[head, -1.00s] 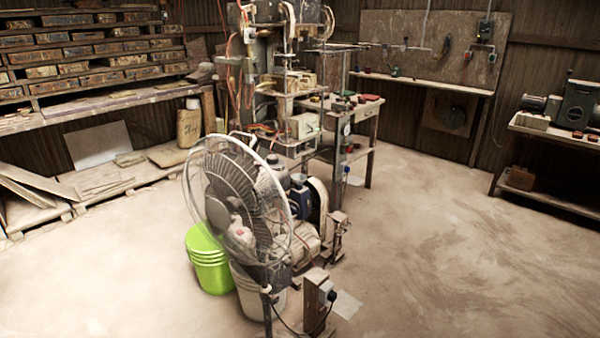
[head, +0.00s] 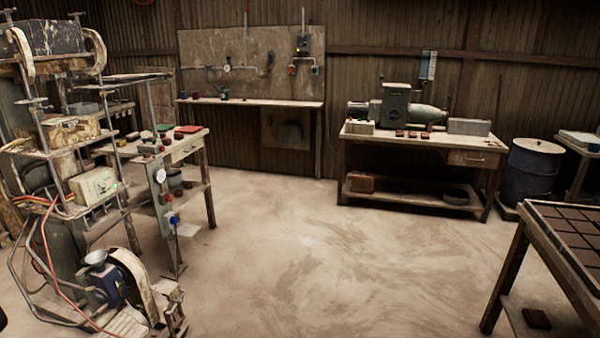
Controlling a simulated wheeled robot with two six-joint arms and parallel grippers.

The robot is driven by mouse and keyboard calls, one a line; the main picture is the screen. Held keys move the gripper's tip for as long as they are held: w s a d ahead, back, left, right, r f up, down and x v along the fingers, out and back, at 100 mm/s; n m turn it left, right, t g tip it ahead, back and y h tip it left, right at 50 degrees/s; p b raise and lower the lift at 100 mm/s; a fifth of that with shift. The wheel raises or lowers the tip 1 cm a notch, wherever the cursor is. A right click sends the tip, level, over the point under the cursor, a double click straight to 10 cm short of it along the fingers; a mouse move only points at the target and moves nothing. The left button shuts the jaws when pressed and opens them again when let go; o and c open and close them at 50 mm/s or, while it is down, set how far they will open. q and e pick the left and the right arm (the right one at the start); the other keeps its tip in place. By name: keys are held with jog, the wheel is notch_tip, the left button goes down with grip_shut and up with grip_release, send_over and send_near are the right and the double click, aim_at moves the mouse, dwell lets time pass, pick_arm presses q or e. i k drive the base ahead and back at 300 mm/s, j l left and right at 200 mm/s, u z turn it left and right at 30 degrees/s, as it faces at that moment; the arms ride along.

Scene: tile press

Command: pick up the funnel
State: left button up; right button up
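A small grey funnel-shaped piece (head: 95,258) sits on top of a blue machine part (head: 106,283) at the lower left, low beside the press. I cannot tell whether it is a loose funnel or a fixed part. No other funnel can be made out in the head view. Neither of my grippers is in view.
The press frame (head: 52,158) stands at left, with a small worktable (head: 190,150) beside it. A wall shelf (head: 250,102), a workbench (head: 400,147) with a green machine (head: 395,105), and a blue barrel (head: 530,170) line the back. A tile table (head: 520,245) stands right. The middle floor (head: 300,240) is clear.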

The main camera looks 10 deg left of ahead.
aim_at(96, 258)
jog(key=i+l, duration=0.15)
jog(key=i, duration=0.45)
jog(key=i+l, duration=0.2)
jog(key=i, duration=0.4)
jog(key=i+l+z, duration=0.1)
jog(key=i, duration=0.5)
